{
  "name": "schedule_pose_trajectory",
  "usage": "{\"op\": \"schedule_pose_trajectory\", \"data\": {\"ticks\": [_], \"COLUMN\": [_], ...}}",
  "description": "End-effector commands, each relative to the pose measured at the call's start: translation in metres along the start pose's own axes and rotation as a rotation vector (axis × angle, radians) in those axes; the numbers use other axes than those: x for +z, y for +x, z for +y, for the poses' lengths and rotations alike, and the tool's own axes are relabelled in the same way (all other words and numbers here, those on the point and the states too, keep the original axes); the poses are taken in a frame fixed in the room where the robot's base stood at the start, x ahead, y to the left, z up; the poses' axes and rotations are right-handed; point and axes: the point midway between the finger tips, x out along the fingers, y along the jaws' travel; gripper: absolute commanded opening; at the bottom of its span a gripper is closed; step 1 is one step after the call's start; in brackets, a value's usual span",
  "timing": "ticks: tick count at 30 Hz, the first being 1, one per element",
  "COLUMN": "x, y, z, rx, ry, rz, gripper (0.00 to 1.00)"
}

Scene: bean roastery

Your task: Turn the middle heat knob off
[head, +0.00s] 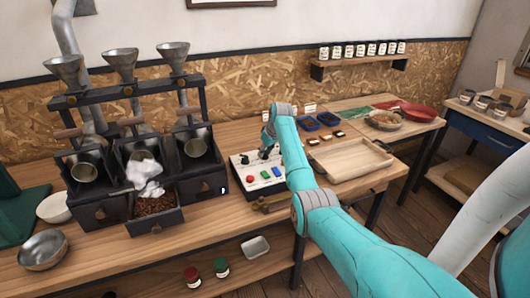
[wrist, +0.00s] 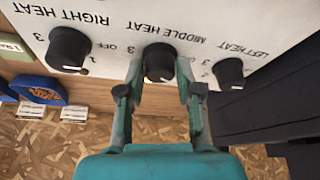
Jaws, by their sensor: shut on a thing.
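The control box (head: 240,183) with a pale top stands on the wooden bench in the head view. In the wrist view its panel (wrist: 120,20) shows three black knobs in a row. The middle heat knob (wrist: 159,58) is between the fingers of my gripper (wrist: 160,76), which is shut on it. An OFF label lies beside this knob; the fingers hide part of its scale, and its exact setting is hard to read. The right heat knob (wrist: 69,47) is at left and the left heat knob (wrist: 229,72) at right. My gripper (head: 266,150) shows over the box in the head view.
A three-funnel roaster (head: 120,150) with a drawer of beans (head: 157,225) stands left of the box. A wooden tray (head: 350,163) and blue bins (head: 307,123) are to the right. Red, green and blue buttons lie on the panel's near side.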

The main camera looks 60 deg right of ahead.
Motion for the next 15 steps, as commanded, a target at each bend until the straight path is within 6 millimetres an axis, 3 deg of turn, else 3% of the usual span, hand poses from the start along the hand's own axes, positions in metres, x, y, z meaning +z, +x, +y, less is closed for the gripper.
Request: {"op": "schedule_pose_trajectory", "data": {"ticks": [15], "x": [0.0007], "y": [0.0009], "z": [0.0021], "rx": [-0.152], "ry": [-0.360], "rz": [-0.003], "gripper": [0.00]}}
